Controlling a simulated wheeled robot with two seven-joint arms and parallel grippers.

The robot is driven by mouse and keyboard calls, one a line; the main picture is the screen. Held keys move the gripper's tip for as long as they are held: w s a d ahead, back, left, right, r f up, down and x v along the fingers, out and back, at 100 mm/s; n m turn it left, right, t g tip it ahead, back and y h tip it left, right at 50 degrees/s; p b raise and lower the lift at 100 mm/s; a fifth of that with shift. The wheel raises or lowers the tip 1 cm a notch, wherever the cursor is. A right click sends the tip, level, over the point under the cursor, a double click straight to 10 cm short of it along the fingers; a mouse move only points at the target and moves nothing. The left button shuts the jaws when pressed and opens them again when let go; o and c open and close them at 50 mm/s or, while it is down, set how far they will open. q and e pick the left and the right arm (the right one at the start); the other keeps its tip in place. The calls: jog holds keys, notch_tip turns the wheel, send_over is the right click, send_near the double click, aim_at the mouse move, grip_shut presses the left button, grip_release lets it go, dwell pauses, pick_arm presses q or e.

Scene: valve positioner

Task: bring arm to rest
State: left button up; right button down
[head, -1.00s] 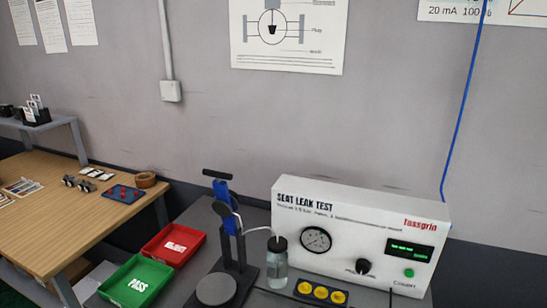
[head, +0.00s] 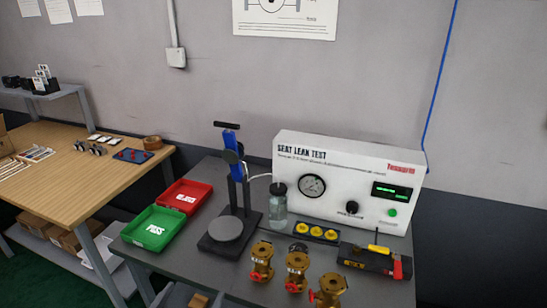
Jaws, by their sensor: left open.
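No arm stands out clearly over the bench. A grey shape (head: 176,296) cut off by the bottom edge, left of centre, may be my left gripper, and its fingers are hard to make out. Nothing shows held there. My right gripper is not in view. Three brass valves stand upright on the dark bench in front: a left one (head: 262,262), a middle one (head: 296,272) and a right one (head: 329,291) with a red part.
The white seat leak tester (head: 345,160) stands at the back, with a blue-columned stand (head: 234,170) and a bottle (head: 278,208) beside it. A red tray (head: 183,196) and green tray (head: 152,229) are left. A black fixture (head: 372,260) is right. A wooden table (head: 110,180) stands farther left.

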pick_arm(q)
jog(key=s+a+f+g+y, duration=0.1)
jog(key=s+f+g, duration=0.1)
jog(key=f, duration=0.9)
jog(key=s+f+g, duration=0.1)
jog(key=f+g, duration=0.1)
jog(key=f, duration=0.8)
jog(key=s+a+f+g, duration=0.1)
jog(key=s+f+g, duration=0.1)
jog(key=s+f, duration=0.55)
jog(key=s+a+f+g, duration=0.1)
jog(key=s+f, duration=0.3)
jog(key=f, duration=0.7)
jog(key=s+f+g, duration=0.2)
jog(key=s+f, duration=0.4)
jog(key=s, duration=0.5)
jog(key=s+a+f+g+y, duration=0.1)
jog(key=s+f+g, duration=0.2)
jog(key=s+f, duration=0.3)
jog(key=s+a+f+g, duration=0.1)
jog(key=s+f, duration=0.5)
jog(key=s, duration=1)
jog(key=shift+s+m+g, duration=0.2)
jog(key=shift+m+g, duration=0.1)
jog(key=shift+g, duration=0.4)
